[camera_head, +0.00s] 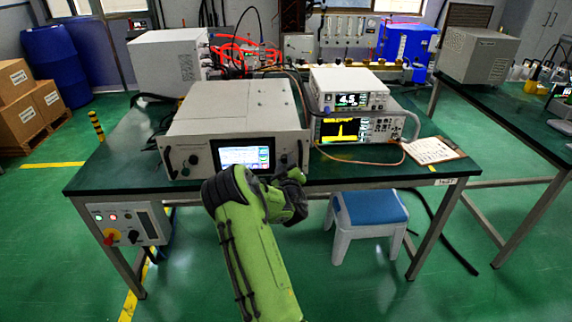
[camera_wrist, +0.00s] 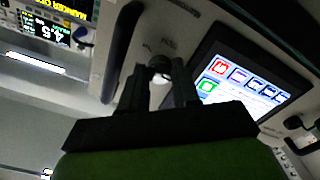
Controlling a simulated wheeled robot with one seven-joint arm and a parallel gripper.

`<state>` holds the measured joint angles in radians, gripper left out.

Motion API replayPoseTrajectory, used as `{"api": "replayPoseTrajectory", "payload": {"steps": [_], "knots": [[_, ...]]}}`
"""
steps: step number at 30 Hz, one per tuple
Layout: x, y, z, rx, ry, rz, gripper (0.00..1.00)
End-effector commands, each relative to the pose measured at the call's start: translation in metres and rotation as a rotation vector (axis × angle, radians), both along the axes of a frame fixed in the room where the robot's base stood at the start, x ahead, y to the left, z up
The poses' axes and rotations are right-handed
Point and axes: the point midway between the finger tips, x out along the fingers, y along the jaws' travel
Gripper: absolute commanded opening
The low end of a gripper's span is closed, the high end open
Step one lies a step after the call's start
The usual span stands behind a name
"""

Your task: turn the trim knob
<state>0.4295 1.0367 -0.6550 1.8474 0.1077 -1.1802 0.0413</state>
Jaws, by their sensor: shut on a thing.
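The microwave generator (camera_head: 235,112) is a wide pale grey box on the green-topped bench, with a lit display (camera_head: 243,157) in its front panel. My gripper (camera_head: 287,172) is at the right part of this panel, between the display and the right-hand handle. In the wrist view my gripper's two dark fingers (camera_wrist: 160,82) are shut around a small dark round knob (camera_wrist: 159,65), which I take to be the trim knob. The fingers cover much of it. A label beside it is too blurred to read.
A dark handle (camera_wrist: 122,50) stands close beside the fingers in the wrist view. Stacked instruments (camera_head: 352,90) with lit screens are to the generator's right, with a clipboard (camera_head: 432,150) farther right. A blue-topped stool (camera_head: 370,208) stands below the bench front.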

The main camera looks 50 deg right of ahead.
Motion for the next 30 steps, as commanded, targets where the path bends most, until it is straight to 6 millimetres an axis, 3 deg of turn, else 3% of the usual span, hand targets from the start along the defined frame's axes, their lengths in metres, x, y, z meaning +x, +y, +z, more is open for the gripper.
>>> {"api": "replayPoseTrajectory", "payload": {"steps": [10,11,13,23,30], "knots": [[0.0,0.0,-0.002,0.005,0.004,-0.002,0.0],[0.0,0.0,-0.003,0.005,0.004,-0.002,0.34],[0.0,0.0,-0.002,0.004,0.003,-0.001,0.41],[-0.004,0.004,-0.001,0.003,0.001,-0.002,0.41],[-0.042,0.047,-0.003,0.005,-0.001,-0.004,0.41]]}}
